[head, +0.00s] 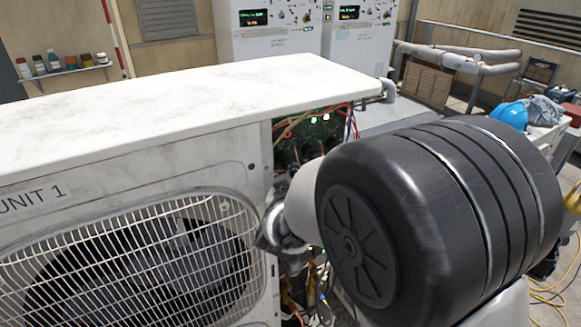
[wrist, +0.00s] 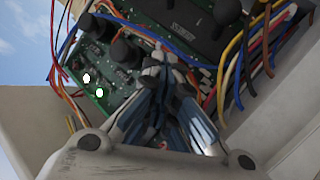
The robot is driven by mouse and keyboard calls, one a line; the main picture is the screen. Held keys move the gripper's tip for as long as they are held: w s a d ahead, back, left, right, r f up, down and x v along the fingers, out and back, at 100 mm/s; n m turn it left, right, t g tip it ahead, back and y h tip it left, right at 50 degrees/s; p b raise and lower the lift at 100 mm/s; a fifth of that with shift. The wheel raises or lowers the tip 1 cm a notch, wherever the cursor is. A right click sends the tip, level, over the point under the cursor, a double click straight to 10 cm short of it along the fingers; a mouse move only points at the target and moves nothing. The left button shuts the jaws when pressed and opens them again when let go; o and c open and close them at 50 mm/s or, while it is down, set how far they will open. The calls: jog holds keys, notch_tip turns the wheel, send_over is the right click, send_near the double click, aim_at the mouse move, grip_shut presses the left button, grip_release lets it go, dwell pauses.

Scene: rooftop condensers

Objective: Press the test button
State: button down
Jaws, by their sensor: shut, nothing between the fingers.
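The opened condenser marked UNIT 1 (head: 120,170) shows a green circuit board (head: 290,150) at its right end. In the wrist view the board (wrist: 112,62) carries dark round parts and two white lights (wrist: 93,86). In the head view my arm hides most of the fingers and the lower part of the opening. I cannot make out the test button; the fingers cover part of the board.
Blue wires (wrist: 148,35) cross the board close to the fingertips. Yellow, black and red wires (wrist: 255,45) hang on the right, and red wires (wrist: 57,75) on the left. The unit's white top (head: 190,95) overhangs the opening. Two white cabinets (head: 265,35) stand behind.

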jog(key=shift+s+d, duration=0.25)
jog(key=shift+s, duration=0.1)
jog(key=s+d+b, duration=0.1)
jog(key=s+d, duration=0.2)
jog(key=s, duration=0.2)
jog(key=shift+d, duration=0.2)
dwell(0.4)
jog(key=shift+b, duration=0.3)
jog(key=s+d+f+m+g+b, duration=0.1)
jog(key=s+d+f+g+b, duration=0.2)
jog(key=s, duration=0.7)
jog(key=s+d+f+m+g+b, duration=0.2)
jog(key=s+d+f+g+b, duration=0.2)
jog(key=s+d, duration=0.3)
jog(key=s+d+f+m+g+b, duration=0.2)
jog(key=s+d+f+b, duration=0.3)
jog(key=s, duration=0.9)
jog(key=shift+s+g, duration=0.15)
jog(key=shift+g, duration=0.65)
